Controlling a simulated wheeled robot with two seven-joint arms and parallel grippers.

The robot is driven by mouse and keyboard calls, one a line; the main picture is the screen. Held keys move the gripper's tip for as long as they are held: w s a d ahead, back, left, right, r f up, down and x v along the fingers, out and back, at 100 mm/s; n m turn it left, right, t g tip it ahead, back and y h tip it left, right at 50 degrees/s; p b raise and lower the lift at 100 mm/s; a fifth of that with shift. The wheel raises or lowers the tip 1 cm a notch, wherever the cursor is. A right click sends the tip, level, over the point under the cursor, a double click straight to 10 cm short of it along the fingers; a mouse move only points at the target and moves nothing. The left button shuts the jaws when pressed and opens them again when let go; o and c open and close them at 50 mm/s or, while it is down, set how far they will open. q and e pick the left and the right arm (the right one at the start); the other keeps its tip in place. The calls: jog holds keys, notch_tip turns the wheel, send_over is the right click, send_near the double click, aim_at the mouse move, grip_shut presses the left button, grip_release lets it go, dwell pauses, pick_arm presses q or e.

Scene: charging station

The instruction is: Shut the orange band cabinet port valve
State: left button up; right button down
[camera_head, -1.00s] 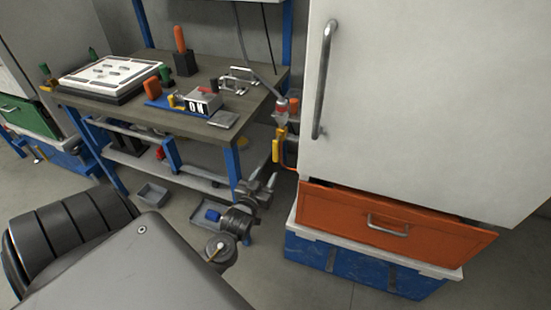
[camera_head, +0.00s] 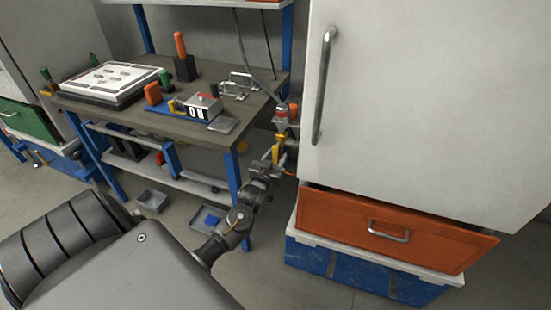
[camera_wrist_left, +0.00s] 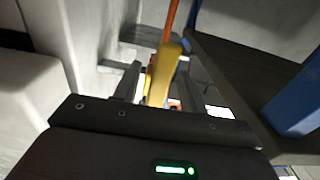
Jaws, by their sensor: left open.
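The cabinet with the orange drawer band (camera_head: 345,215) stands at the right in the head view. Its port valve, with a yellow handle (camera_head: 278,149), sits low on the cabinet's left side, below a red-and-grey fitting (camera_head: 283,114). My left gripper (camera_head: 273,163) is right at the yellow handle and partly covers it. In the left wrist view the yellow handle (camera_wrist_left: 163,72) stands between the fingers of my open left gripper (camera_wrist_left: 160,84); I cannot tell whether they touch it. An orange line runs up from the handle. My right gripper is not in view.
A workbench (camera_head: 130,112) with a white panel, a switch box (camera_head: 203,107) and tools stands left of the cabinet. Its blue leg (camera_head: 234,178) is close to my left wrist. A grey bin (camera_head: 152,200) and a blue-lined tray (camera_head: 207,217) are below.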

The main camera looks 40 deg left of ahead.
pick_arm(q)
jog(key=shift+w, duration=0.1)
jog(key=shift+c, duration=0.4)
grip_shut()
jog(key=shift+w, duration=0.1)
